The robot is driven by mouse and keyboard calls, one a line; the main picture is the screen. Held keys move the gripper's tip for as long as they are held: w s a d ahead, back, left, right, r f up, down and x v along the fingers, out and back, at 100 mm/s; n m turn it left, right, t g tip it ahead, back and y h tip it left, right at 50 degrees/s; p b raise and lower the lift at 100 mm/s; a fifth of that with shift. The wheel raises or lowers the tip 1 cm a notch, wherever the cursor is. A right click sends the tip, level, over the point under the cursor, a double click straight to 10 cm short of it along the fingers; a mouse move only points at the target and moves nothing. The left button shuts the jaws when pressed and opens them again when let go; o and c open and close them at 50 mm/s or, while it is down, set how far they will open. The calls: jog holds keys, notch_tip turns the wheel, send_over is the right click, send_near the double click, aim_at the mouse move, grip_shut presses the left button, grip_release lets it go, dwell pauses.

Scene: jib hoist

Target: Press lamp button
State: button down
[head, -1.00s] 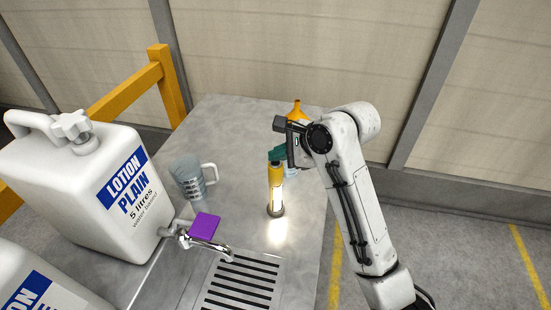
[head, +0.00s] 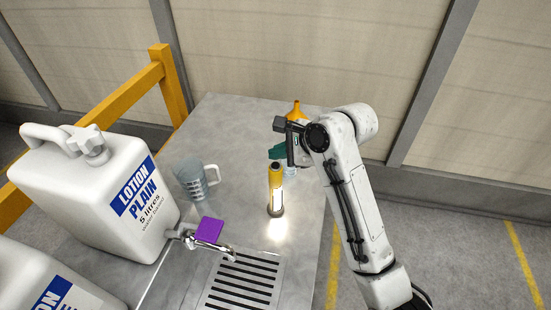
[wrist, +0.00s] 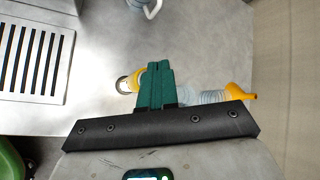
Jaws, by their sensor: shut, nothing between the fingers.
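The lamp (head: 276,192) is a yellow upright cylinder with a dark top and dark base, standing on the grey bench right of the tap. Its side panel is lit and throws a bright patch on the bench. My gripper (head: 276,153) has green fingers that are shut and empty, just above the lamp's top in the head view. I cannot make out the button itself clearly.
A clear measuring jug (head: 193,180), a white lotion container (head: 100,190) and a tap with a purple lever (head: 208,230) stand to the left. A slotted drain (head: 243,280) is in front.

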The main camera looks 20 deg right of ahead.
aim_at(278, 169)
jog(key=shift+r+p, duration=2.4)
jog(key=shift+p, duration=0.25)
